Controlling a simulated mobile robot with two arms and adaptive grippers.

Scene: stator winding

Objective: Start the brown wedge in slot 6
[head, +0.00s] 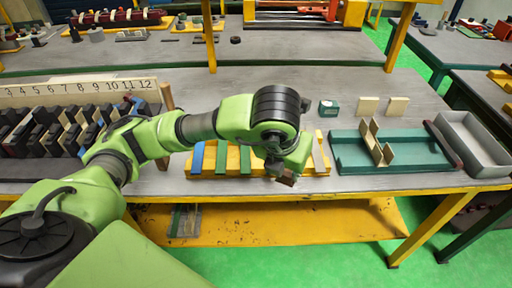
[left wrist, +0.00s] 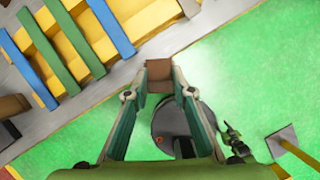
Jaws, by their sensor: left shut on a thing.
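The brown wedge (head: 287,178) is held at the tip of my left gripper (head: 282,171), over the front edge of the bench. In the left wrist view the brown wedge (left wrist: 159,72) sits between the two fingertips (left wrist: 168,84), with green floor behind it. The stator block (head: 60,130) stands at the left, with a number strip (head: 80,88) along its back. The 6 on the strip is readable. My arm covers part of the block's right end, and I cannot tell the inside of slot 6. My right gripper is not in view.
A yellow rack (head: 262,170) holds a blue strip (head: 197,158), a green strip (head: 221,158) and other strips beside my gripper. Right of it are a green tray (head: 350,158) with tan folded pieces and a grey bin (head: 470,135). A wooden post (head: 167,97) stands by the stator.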

